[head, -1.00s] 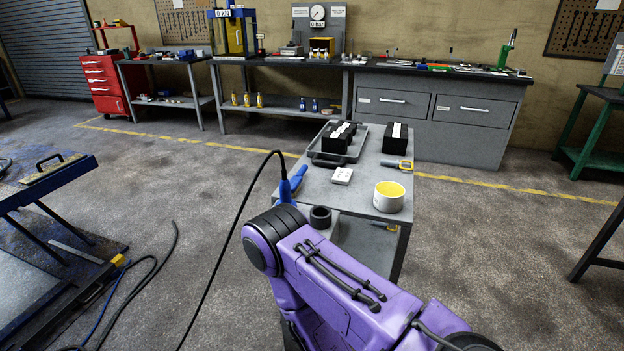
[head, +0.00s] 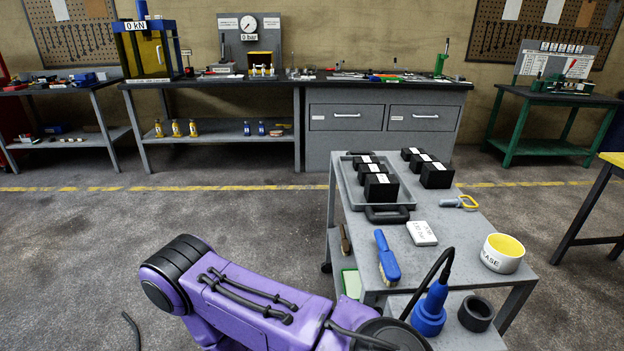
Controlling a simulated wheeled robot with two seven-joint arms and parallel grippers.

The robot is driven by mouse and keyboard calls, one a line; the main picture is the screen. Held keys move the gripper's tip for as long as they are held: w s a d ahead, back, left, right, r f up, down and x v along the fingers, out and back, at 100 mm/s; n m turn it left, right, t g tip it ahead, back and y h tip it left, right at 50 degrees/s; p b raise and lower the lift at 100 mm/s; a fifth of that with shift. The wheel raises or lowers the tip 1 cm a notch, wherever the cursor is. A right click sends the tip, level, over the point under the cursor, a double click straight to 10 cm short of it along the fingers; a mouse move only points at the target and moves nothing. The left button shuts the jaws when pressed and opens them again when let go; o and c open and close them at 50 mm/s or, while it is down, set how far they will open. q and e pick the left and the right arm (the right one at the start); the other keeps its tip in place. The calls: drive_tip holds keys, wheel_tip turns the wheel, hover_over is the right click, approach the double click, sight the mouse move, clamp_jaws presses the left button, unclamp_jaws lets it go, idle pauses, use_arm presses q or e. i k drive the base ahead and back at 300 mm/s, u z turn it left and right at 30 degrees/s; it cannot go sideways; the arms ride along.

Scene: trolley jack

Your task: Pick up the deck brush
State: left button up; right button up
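A blue brush with a tan bristle edge (head: 388,258), which looks like the deck brush, lies on the near left part of the grey trolley top (head: 440,262). It lies lengthwise, pointing toward me, and nothing covers it. A purple arm of mine crosses the lower part of the head view, left of and nearer than the brush. Neither of my grippers shows in the view, and I see nothing touching the brush.
Behind are a tray (head: 404,197) and black blocks. Floor left is open.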

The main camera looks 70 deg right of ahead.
sight(345, 247)
drive_tip(key=i, duration=0.4)
drive_tip(key=z, duration=1.35)
drive_tip(key=i, duration=4.6)
drive_tip(key=z, duration=4.75)
drive_tip(key=i, duration=0.1)
drive_tip(key=u, duration=0.85)
